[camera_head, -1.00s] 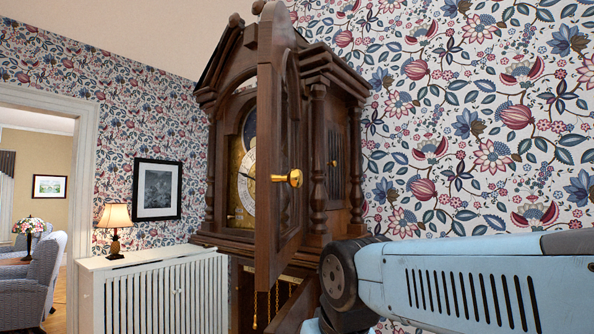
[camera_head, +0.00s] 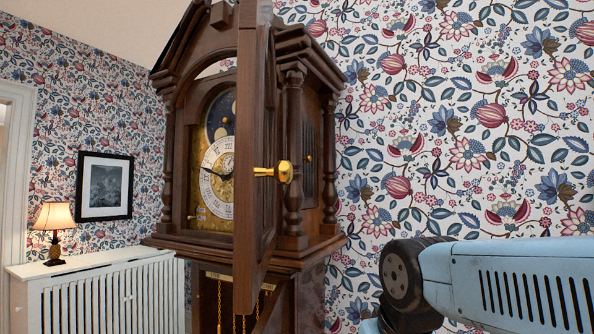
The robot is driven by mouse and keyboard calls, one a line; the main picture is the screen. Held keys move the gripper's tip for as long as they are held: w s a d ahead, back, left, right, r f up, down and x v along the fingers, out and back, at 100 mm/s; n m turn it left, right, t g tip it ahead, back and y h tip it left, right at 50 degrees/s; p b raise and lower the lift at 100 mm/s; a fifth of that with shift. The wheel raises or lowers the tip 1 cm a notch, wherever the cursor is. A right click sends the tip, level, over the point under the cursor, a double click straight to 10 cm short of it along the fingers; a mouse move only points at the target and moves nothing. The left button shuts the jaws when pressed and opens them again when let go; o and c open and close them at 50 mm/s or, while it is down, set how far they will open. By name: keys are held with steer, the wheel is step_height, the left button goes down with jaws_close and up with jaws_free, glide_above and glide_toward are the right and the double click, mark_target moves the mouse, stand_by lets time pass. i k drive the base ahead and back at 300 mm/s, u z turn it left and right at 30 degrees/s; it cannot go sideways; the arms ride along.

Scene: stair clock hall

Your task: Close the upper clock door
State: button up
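The upper clock door (camera_head: 253,130) is a dark wooden panel with a brass knob (camera_head: 274,172). It stands open, swung out toward me and seen almost edge-on. Behind it, in the upper part of the tall clock (camera_head: 172,150), the dial (camera_head: 217,178) with its white ring and brass face is partly uncovered. My light blue arm comes in from the right, below and to the right of the door, and is apart from it. My gripper is out of the picture.
A white radiator cover (camera_head: 95,290) with a lit lamp (camera_head: 54,225) stands left of the clock. Brass chains (camera_head: 219,305) hang in the clock's lower part. A framed picture (camera_head: 104,187) hangs on the left wall. Papered wall lies close behind and to the right.

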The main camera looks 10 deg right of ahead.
mark_target(257, 170)
steer(key=u, duration=0.1)
steer(key=k, duration=1.15)
steer(key=u, duration=0.35)
